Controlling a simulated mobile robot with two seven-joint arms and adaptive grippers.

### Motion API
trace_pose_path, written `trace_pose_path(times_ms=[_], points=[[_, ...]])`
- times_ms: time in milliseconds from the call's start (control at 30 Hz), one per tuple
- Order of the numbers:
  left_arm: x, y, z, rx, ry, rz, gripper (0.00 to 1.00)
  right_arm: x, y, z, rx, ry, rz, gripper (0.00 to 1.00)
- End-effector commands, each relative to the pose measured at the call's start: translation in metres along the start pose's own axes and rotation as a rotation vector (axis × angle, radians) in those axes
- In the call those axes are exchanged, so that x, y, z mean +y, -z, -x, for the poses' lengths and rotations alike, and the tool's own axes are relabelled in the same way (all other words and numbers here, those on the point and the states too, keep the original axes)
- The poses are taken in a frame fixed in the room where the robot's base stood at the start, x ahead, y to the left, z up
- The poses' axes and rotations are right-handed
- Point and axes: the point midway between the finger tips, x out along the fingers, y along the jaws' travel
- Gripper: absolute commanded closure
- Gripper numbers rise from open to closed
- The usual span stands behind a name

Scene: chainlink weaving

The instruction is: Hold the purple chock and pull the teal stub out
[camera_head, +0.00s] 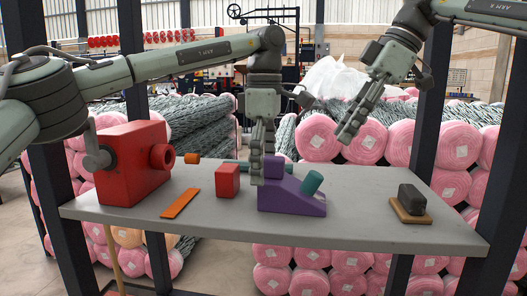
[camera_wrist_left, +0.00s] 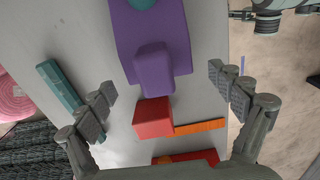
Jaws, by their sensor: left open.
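The purple chock (camera_head: 290,199) stands on the grey table, a wedge with a raised block at its left end. The teal stub (camera_head: 312,182) sticks up tilted from its sloping side. In the left wrist view the chock (camera_wrist_left: 153,30) is at top centre and the stub (camera_wrist_left: 142,3) is cut by the top edge. My left gripper (camera_head: 259,180) points down at the chock's raised end; in its wrist view the fingers (camera_wrist_left: 161,82) are wide apart with nothing between them touched.
A red block (camera_head: 228,181) stands left of the chock. An orange strip (camera_head: 180,203), a large red housing (camera_head: 130,170) and an orange cylinder (camera_head: 192,158) lie further left. A teal bar (camera_wrist_left: 62,88) lies behind. A dark block on a wooden base (camera_head: 411,203) is at right; table between is clear.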

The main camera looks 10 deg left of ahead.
Motion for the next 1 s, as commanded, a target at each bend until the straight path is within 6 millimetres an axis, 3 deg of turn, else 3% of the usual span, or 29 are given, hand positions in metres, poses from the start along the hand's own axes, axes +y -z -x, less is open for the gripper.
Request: trace_pose_path(times_ms=[100,300,633,1000], points=[[-0.001,0.001,-0.019,-0.001,0.002,0.001,0.07,0.000,0.000,0.000,0.000,0.000,0.000,0.66],[0.000,0.000,-0.037,-0.002,-0.002,0.001,0.07,0.000,0.000,0.000,0.000,0.000,0.000,0.66],[0.000,0.000,-0.041,-0.002,-0.002,0.002,0.07,0.000,0.000,0.000,0.000,0.000,0.000,0.66],[0.000,0.000,-0.041,-0.003,-0.002,0.002,0.52,0.000,0.000,0.000,0.000,0.000,0.000,0.66]])
